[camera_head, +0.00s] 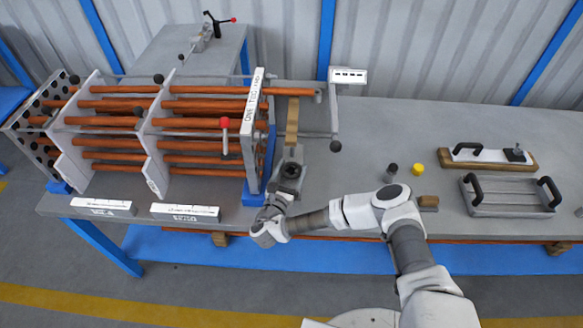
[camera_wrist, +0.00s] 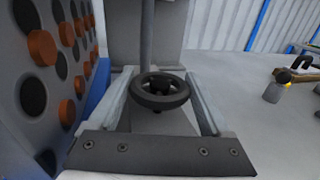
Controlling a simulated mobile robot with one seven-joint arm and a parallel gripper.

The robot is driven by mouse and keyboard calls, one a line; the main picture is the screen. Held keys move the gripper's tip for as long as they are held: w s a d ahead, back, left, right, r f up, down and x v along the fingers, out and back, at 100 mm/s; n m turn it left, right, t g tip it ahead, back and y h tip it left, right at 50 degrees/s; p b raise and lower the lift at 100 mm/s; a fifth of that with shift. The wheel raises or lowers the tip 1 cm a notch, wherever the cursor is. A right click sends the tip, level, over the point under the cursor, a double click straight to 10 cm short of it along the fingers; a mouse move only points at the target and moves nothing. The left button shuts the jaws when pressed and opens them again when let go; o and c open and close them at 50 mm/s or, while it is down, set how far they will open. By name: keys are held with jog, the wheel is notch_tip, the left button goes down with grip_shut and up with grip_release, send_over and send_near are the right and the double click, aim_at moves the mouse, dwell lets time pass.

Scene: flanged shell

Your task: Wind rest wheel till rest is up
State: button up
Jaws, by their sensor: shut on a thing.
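The rest wheel (camera_wrist: 160,91) is a dark round handwheel with a hub and spokes, lying flat on top of a grey mount in the wrist view. It is also in the head view (camera_head: 291,170), just right of the white-edged bundle frame. My gripper (camera_wrist: 157,74) is shut on the wheel, with one pale finger on each side of its rim. In the head view my gripper (camera_head: 283,188) reaches it from the front. The rest (camera_head: 292,122) looks like a tan upright piece behind the wheel, below a protruding copper tube (camera_head: 290,91). Whether it touches the tube I cannot tell.
The tube bundle's perforated end plate (camera_wrist: 60,60) stands close on the left of my gripper. A dark-topped cylinder (camera_head: 391,173), a yellow piece (camera_head: 417,168) and handled plates (camera_head: 508,194) lie to the right. Bench top between is clear.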

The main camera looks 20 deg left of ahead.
jog(key=shift+w+r, duration=0.1)
jog(key=o, duration=1.2)
jog(key=shift+s, duration=0.25)
